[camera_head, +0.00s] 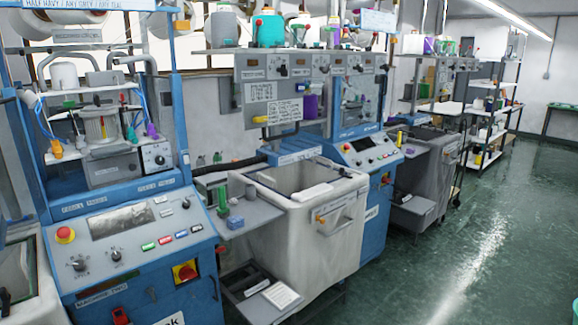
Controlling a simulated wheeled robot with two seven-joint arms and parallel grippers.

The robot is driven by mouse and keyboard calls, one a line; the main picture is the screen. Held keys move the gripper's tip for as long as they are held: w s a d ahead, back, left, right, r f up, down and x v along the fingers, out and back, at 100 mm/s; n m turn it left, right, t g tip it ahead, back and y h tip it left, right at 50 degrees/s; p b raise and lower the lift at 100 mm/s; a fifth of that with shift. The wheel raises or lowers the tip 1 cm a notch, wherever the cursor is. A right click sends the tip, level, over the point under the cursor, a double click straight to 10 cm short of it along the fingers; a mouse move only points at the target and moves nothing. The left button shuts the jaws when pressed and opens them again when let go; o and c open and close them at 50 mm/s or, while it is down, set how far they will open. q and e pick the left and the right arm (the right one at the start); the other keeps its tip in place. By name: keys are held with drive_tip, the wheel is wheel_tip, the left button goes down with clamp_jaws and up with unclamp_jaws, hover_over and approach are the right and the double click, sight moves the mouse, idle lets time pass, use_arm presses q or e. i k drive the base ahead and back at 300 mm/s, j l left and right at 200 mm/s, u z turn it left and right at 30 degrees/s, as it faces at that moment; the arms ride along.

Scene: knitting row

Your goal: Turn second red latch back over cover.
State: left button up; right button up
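Neither of my grippers is in view. A small red part (121,315), perhaps a latch, shows low on the front of the near blue machine (150,262), cut by the lower picture edge. Another thin red part (220,249) sits at that machine's right edge. A small red part (103,126) shows in the machine's upper bay by a pale cylindrical unit (100,124). I cannot tell which of these is the second red latch, which part is the cover, or how the latch lies against it.
The near machine has a red stop button (65,235) and a red-and-yellow switch (187,271). A grey bin (345,240) stands right of it, with a low dark tray (262,290) between. Another blue machine (375,200) stands behind. The green floor (480,240) at right is clear.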

sight(122, 95)
drive_tip(key=i+j+u, duration=0.2)
drive_tip(key=u, duration=0.25)
drive_tip(key=i+j+u, duration=0.15)
drive_tip(key=i+u, duration=0.25)
drive_tip(key=i+l, duration=0.2)
drive_tip(key=l, duration=0.15)
drive_tip(key=i+l, duration=0.15)
drive_tip(key=l, duration=0.2)
drive_tip(key=i+l, duration=0.2)
drive_tip(key=l, duration=0.2)
drive_tip(key=i+l, duration=0.15)
drive_tip(key=l, duration=0.2)
drive_tip(key=i+l+u, duration=0.1)
drive_tip(key=l, duration=0.25)
drive_tip(key=i+l, duration=0.4)
drive_tip(key=l, duration=0.35)
